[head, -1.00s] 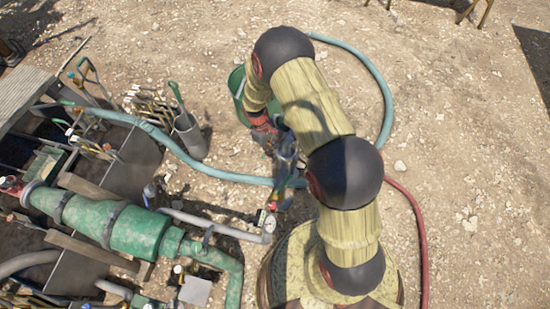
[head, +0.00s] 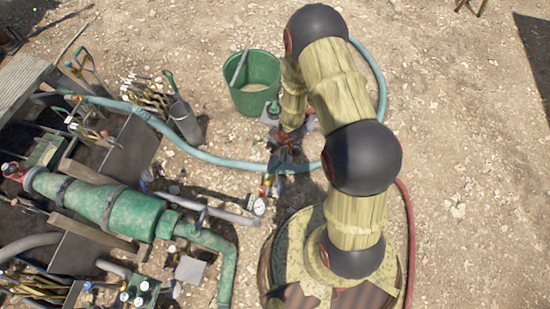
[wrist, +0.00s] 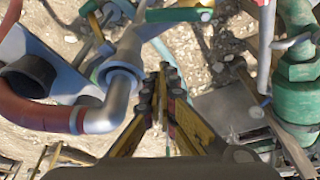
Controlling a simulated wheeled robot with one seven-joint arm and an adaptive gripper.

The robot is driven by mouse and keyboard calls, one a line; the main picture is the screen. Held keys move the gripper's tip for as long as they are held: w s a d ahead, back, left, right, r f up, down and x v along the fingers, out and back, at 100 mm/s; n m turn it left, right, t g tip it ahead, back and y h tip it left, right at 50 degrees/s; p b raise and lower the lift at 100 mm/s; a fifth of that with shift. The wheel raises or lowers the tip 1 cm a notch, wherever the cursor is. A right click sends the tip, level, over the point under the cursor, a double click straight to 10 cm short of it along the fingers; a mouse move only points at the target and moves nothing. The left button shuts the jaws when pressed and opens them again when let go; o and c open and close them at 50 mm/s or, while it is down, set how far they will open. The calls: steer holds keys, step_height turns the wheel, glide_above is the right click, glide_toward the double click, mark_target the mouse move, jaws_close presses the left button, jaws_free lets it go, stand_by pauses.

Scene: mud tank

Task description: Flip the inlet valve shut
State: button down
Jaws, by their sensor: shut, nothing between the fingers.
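My gripper (wrist: 163,78) points down in the middle of the wrist view, its yellow and dark fingers together with nothing between them. In the head view my arm hides most of it, above the pipe fittings beside the gauge. A blue-grey pipe fitting (wrist: 124,72) lies just left of the fingertips, with an elbow joined to a red hose (wrist: 40,112). A green bar (wrist: 174,14) with a pale end lies beyond the fingertips. I cannot tell for certain which part is the inlet valve or how its lever stands. I see no clear contact with the fingers.
A pressure gauge (head: 259,206) stands at the end of a grey pipe (head: 218,211). A large green pipe (head: 130,213) and tool-filled tank are at left. A green bucket (head: 255,82) stands behind, and a blue hose (head: 205,155) crosses the gravel. Open ground lies at right.

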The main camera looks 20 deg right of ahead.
mark_target(273, 170)
stand_by(0.3)
steer(key=shift+s+d+f+b, duration=0.15)
steer(key=shift+f+b, duration=1.05)
steer(key=shift+f, duration=1.2)
steer(key=shift+s+f+b, duration=0.2)
steer(key=shift+f+b, duration=1)
steer(key=shift+f, duration=1.15)
